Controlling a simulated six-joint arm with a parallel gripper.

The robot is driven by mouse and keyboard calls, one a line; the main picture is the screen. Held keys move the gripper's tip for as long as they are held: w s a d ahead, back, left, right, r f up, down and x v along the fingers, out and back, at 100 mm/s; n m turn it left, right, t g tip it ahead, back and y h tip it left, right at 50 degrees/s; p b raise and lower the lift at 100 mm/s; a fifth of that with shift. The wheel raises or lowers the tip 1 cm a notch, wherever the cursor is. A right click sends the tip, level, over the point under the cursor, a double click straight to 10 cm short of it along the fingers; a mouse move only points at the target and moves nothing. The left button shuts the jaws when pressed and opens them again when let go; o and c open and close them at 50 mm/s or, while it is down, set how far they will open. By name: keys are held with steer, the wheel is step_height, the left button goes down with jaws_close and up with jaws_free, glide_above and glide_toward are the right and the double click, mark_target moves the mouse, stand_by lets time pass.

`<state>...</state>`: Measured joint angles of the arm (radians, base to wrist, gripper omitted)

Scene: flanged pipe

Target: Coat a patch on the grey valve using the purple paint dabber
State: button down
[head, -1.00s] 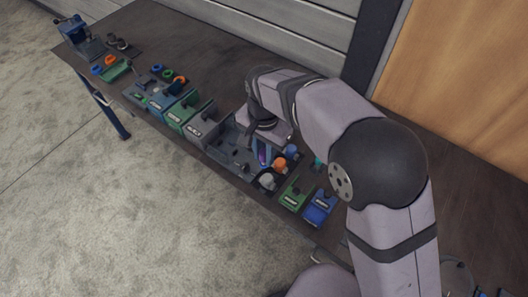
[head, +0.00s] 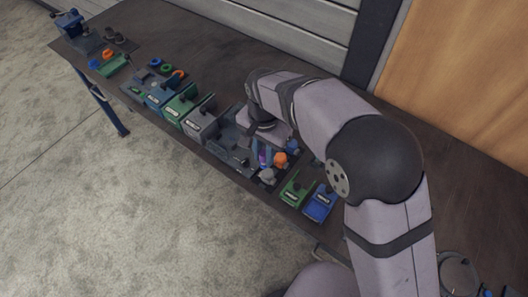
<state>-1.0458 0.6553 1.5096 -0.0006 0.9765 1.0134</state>
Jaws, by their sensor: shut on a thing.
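My gripper (head: 264,156) hangs fingers-down over the dark tray near the middle of the bench and is shut on the purple paint dabber (head: 263,160). Only a small purple part of the dabber shows between the fingers; its tip is hidden or too small to make out. A grey block with a dark knob and a pale label, which looks like the grey valve (head: 200,124), stands left of my gripper in the row of fittings. The dabber is apart from it.
The dark tray (head: 228,152) lies below my gripper, with an orange round piece (head: 280,159) and a pale one (head: 267,176) at its right end. Green blocks (head: 180,108) and a blue block (head: 320,205) flank it. The bench behind the row (head: 190,50) is clear.

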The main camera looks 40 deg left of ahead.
steer(key=shift+r+p, duration=0.65)
steer(key=shift+p, duration=1.1)
steer(key=shift+f, duration=0.15)
